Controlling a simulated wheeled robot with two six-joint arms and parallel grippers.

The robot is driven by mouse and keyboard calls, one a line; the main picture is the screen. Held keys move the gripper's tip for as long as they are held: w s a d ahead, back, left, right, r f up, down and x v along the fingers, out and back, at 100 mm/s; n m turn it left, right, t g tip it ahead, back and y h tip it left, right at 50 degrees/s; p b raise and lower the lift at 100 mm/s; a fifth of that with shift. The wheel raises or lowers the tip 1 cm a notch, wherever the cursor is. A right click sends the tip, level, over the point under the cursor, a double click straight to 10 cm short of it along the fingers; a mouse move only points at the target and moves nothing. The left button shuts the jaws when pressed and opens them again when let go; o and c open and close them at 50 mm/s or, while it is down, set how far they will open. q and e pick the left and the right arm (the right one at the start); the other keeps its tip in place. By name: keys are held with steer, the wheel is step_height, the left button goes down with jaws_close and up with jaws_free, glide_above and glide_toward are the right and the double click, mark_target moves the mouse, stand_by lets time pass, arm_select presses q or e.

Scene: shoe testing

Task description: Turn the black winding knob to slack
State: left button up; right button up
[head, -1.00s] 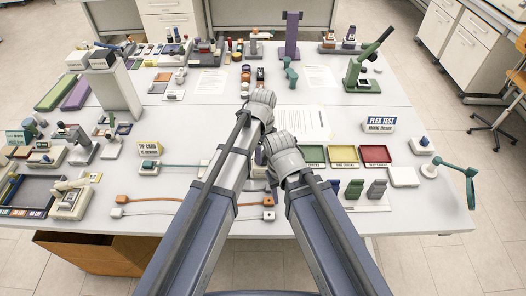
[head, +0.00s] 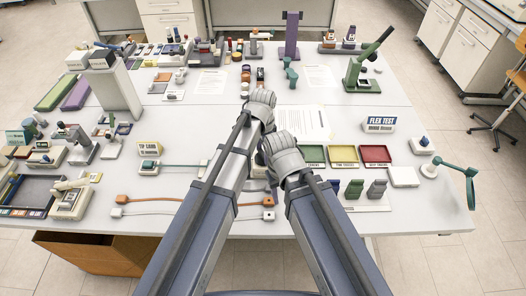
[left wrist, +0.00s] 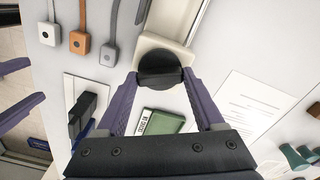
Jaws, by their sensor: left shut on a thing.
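The black winding knob (left wrist: 160,68) is a round dark disc on a cream base (left wrist: 150,42) in the left wrist view. My left gripper (left wrist: 159,79) has its two purple fingers on either side of the knob, with their tips at its sides, shut on it. In the head view my arm links cover the knob and the left gripper. Two purple fingers of my right gripper (left wrist: 24,85) show at the left edge of the left wrist view, spread apart with nothing between them.
An orange cable end (head: 268,202) and a white cable end (head: 268,216) lie near the table's front edge. A green tray (head: 312,155), yellow tray (head: 344,155) and red tray (head: 376,155) stand to the right. Several small shoes (head: 355,188) stand in front of them.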

arm_select(q)
steer(key=n, duration=0.4)
steer(key=shift+n, duration=0.3)
steer(key=n, duration=0.3)
steer(key=shift+n, duration=0.3)
steer(key=n, duration=1.9)
steer(key=shift+n, duration=1.8)
